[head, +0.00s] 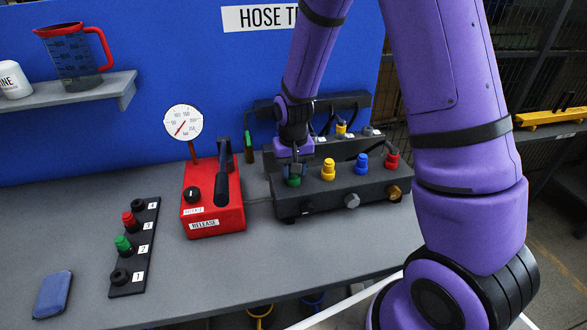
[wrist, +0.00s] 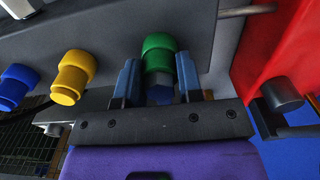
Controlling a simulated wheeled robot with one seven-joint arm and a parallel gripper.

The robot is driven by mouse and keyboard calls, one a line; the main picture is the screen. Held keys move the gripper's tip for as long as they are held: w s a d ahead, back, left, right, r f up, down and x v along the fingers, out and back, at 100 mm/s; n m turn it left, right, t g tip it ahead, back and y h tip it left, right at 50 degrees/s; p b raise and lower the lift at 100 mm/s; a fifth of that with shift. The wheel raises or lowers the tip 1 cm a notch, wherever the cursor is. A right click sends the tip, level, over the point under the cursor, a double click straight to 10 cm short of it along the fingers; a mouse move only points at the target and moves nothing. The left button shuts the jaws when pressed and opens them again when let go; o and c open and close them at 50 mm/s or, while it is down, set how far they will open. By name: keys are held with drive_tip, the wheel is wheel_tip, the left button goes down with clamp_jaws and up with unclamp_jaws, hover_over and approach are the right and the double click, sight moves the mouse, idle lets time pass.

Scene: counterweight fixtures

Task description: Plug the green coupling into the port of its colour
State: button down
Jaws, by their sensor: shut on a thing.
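My gripper (head: 294,163) points down over the left end of the dark port block (head: 318,198). In the wrist view its two blue fingers (wrist: 158,82) are shut on either side of the green coupling (wrist: 160,55), with a blue-grey part showing between them below the green. In the head view green (head: 293,181) shows just under the fingertips, at the block's top. The green port is not separately visible there, and I cannot tell whether the coupling is seated. Yellow (head: 328,170), blue (head: 362,164) and red (head: 392,160) fittings stand to the right along the block.
A red pump box (head: 213,201) with a gauge (head: 183,122) and black lever stands close to the left. A numbered black strip (head: 134,247) with red and green knobs lies further left. A rack (head: 315,102) stands behind the block. The front of the bench is mostly clear.

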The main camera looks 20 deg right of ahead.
drive_tip(key=shift+s+f, duration=0.1)
drive_tip(key=shift+f, duration=0.05)
drive_tip(key=c, duration=0.7)
unclamp_jaws()
drive_tip(key=shift+r, duration=5.05)
drive_tip(key=shift+r, duration=0.1)
drive_tip(key=s+d+r+n+t, duration=0.1)
drive_tip(key=s+d+r+t, duration=0.15)
drive_tip(key=s+r, duration=1.05)
drive_tip(key=s+r+t, duration=0.1)
drive_tip(key=s+r, duration=0.1)
drive_tip(key=s, duration=0.2)
drive_tip(key=s+r, duration=0.3)
drive_tip(key=s+d+r+n+t, duration=0.1)
drive_tip(key=s+r, duration=0.1)
drive_tip(key=s, duration=0.2)
drive_tip(key=shift+s+r+t, duration=0.15)
drive_tip(key=shift+s+t, duration=0.15)
drive_tip(key=shift+t, duration=0.05)
